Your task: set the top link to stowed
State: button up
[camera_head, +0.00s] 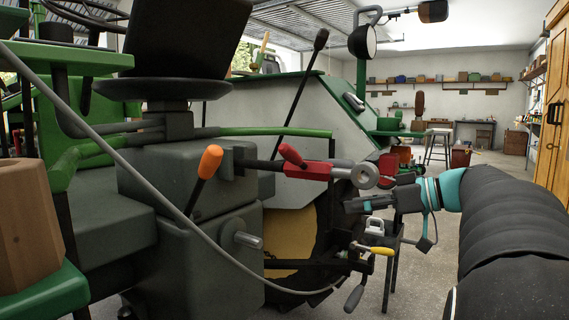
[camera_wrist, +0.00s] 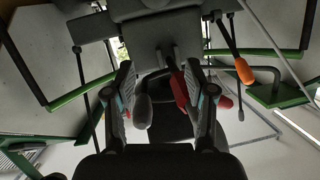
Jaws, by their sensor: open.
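The top link (camera_head: 316,170) is a red bar with a grey eye end, sticking out to the right from the rear of the tractor, roughly level. In the wrist view the red part of the link (camera_wrist: 180,90) and a rounded grey end (camera_wrist: 142,112) show between the fingers. My gripper (camera_head: 364,190) is open, just right of and below the eye end; its fingers also show in the wrist view (camera_wrist: 160,70). I cannot tell whether a finger touches the link. Nothing is held.
An orange-handled lever (camera_head: 207,168) stands to the left; it also shows in the wrist view (camera_wrist: 240,70). A yellow-handled part (camera_head: 380,251) and a white padlock-like piece (camera_head: 375,227) sit below my gripper. A tall black lever (camera_head: 305,85) rises behind.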

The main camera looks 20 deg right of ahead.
jog(key=d+r+n+t+y, duration=0.2)
jog(key=d+r+n, duration=0.3)
jog(key=d+r, duration=0.2)
jog(key=x, duration=1.2)
jog(key=shift+w+a+r, duration=0.15)
jog(key=shift+a+r, duration=0.05)
jog(key=shift+a, duration=0.2)
grip_shut()
